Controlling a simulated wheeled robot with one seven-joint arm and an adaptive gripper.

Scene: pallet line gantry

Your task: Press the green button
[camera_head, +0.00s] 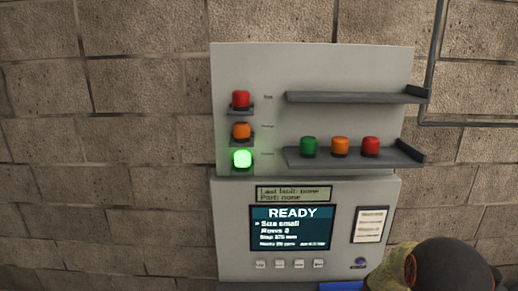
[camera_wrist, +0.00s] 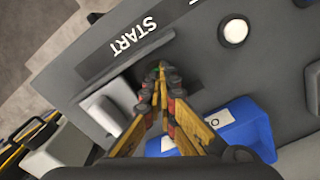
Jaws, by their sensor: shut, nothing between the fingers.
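In the wrist view my gripper (camera_wrist: 160,70) is shut and empty, its fingertips together over a grey panel. A small spot of green shows right at the fingertips, under the "START" label (camera_wrist: 134,36). The fingers hide most of it, so I cannot tell whether it is the green button or whether they touch it. In the head view a lit green piece (camera_head: 242,158) is lowest in the left column of the wall panel. An unlit green cap (camera_head: 309,147) stands on the lower shelf. My gripper's fingertips are not in the head view.
The wall panel carries a screen (camera_head: 291,227) reading "READY" and a lower shelf (camera_head: 408,152) with orange (camera_head: 340,145) and red (camera_head: 370,146) caps. In the wrist view a white round button (camera_wrist: 235,30), a grey block (camera_wrist: 112,108) and a blue bin (camera_wrist: 248,122) lie around my gripper.

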